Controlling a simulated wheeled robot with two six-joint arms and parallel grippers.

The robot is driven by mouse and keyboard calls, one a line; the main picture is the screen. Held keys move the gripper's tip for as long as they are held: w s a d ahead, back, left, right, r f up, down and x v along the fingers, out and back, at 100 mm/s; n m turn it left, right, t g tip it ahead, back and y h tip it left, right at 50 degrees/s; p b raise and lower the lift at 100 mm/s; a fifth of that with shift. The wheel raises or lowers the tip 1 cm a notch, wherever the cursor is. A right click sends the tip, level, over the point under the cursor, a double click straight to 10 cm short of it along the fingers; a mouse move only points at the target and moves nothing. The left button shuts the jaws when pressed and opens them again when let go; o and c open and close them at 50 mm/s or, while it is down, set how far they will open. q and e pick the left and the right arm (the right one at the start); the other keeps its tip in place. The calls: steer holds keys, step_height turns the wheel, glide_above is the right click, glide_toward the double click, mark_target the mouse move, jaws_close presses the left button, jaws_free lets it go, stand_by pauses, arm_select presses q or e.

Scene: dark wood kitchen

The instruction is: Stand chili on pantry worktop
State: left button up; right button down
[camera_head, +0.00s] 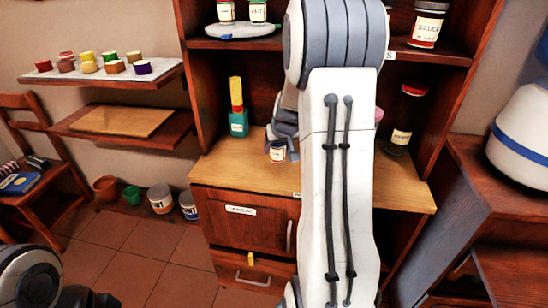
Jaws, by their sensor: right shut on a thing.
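My right gripper (281,141), mostly hidden behind my own forearm, is shut on a small jar (277,154) with a pale label. I take this jar for the chili, but its label is too small to read. The jar looks upright, low over or on the light wood pantry worktop (232,172); I cannot tell whether its base touches. Only part of my left arm shows at the bottom left, and its gripper is not in view.
A teal and yellow bottle (238,122) stands left of the jar. A dark red-lidded jar (404,120) stands at the right. Shelves above hold a sauce jar (427,24) and a turntable (239,30) with jars. The worktop's front left is clear.

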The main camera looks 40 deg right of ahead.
mark_target(277, 159)
steer(key=shift+w+a+f, duration=0.1)
steer(key=shift+w+f, duration=0.1)
steer(key=shift+f, duration=0.05)
steer(key=shift+f+b, duration=1.05)
steer(key=shift+f, duration=0.85)
steer(key=shift+f, duration=0.15)
steer(key=shift+c, duration=0.2)
jaws_free()
